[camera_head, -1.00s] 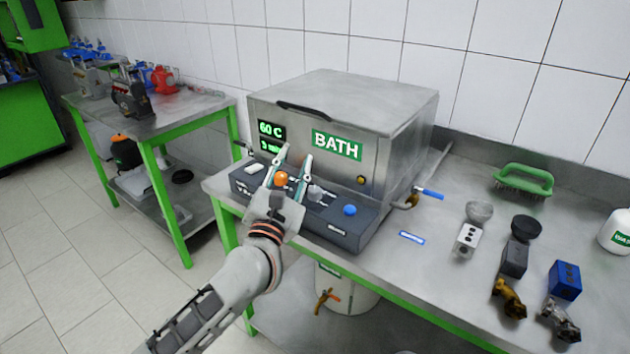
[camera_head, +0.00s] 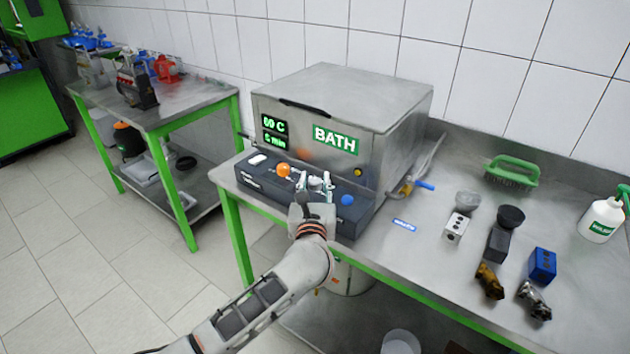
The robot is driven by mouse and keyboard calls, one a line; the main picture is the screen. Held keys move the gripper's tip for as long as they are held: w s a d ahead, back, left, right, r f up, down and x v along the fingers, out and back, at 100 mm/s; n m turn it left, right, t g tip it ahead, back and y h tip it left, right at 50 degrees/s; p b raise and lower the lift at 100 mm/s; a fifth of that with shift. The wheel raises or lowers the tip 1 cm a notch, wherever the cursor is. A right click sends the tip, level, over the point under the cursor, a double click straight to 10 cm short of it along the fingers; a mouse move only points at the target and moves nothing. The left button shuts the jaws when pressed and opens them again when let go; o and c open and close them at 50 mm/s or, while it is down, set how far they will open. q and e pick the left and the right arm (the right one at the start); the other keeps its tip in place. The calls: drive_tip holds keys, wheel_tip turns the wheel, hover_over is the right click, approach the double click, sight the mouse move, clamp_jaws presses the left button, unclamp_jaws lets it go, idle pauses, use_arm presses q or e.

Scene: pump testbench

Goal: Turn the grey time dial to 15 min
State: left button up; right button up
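The dark control panel (camera_head: 262,184) sits in front of the steel BATH unit (camera_head: 390,150). It carries an orange dial (camera_head: 283,170), a blue button (camera_head: 347,200) and, between them, the grey time dial (camera_head: 316,183). My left gripper (camera_head: 315,181) is at the grey dial, with its fingers on either side and seemingly closed on it; they hide most of the dial. The green display (camera_head: 275,131) reads about 60 C, with a small, blurred minute figure, perhaps 6 min (camera_head: 275,141). My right gripper is not in view.
A white switch (camera_head: 257,159) is at the panel's left end. A blue-handled valve (camera_head: 424,185) sticks out right of the bath. A green brush (camera_head: 512,171), small blocks and a white bottle (camera_head: 602,218) stand farther right. The bench between is mostly clear.

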use_arm(q)
drive_tip(key=shift+w, duration=0.2)
clamp_jaws()
drive_tip(key=shift+h, duration=0.3)
